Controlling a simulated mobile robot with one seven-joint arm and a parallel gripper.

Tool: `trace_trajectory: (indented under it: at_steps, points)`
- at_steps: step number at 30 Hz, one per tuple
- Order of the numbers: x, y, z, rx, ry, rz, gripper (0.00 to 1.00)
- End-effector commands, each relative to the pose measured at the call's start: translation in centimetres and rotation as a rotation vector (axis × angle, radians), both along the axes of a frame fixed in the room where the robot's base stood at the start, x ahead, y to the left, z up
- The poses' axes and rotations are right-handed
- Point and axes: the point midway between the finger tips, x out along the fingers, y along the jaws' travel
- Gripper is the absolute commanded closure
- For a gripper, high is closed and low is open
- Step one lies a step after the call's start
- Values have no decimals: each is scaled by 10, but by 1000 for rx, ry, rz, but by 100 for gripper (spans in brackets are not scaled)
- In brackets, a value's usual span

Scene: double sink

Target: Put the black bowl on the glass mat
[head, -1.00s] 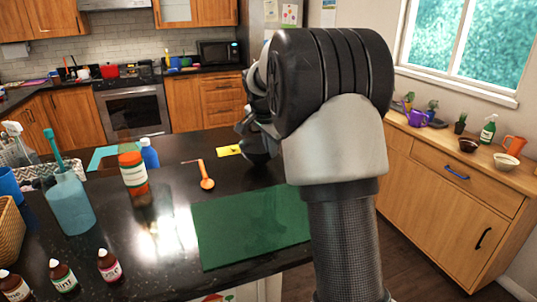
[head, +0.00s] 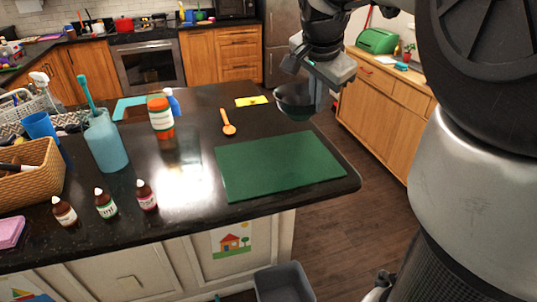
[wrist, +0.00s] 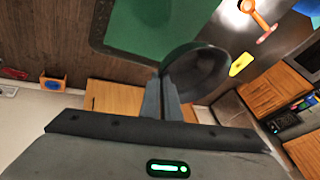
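The black bowl (head: 294,104) hangs in the air near the back right corner of the green glass mat (head: 280,165). My gripper (head: 318,92) is shut on the bowl's rim, on the right side of the bowl in the head view. The wrist view shows the fingers (wrist: 166,98) close together at the rim of the bowl (wrist: 197,72), which appears tilted and empty. The mat (wrist: 150,27) is bare and lies flat on the dark counter, beyond the bowl in the wrist view.
A grey bin (head: 283,283) is on the floor below.

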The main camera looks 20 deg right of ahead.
Motion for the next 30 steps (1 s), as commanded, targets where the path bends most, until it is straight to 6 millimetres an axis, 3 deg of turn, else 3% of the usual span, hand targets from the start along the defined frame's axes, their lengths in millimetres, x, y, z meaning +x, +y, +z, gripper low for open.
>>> trace_trajectory:
  at_steps: [6,12,20,24,30]
  points:
    - [-22,4,-16,-5,-1,6,100]
    - [-21,5,-52,-5,-3,8,100]
    - [-21,4,-75,-5,-1,6,100]
    - [-21,4,-97,-3,1,5,100]
    - [-20,4,-103,-5,-4,6,100]
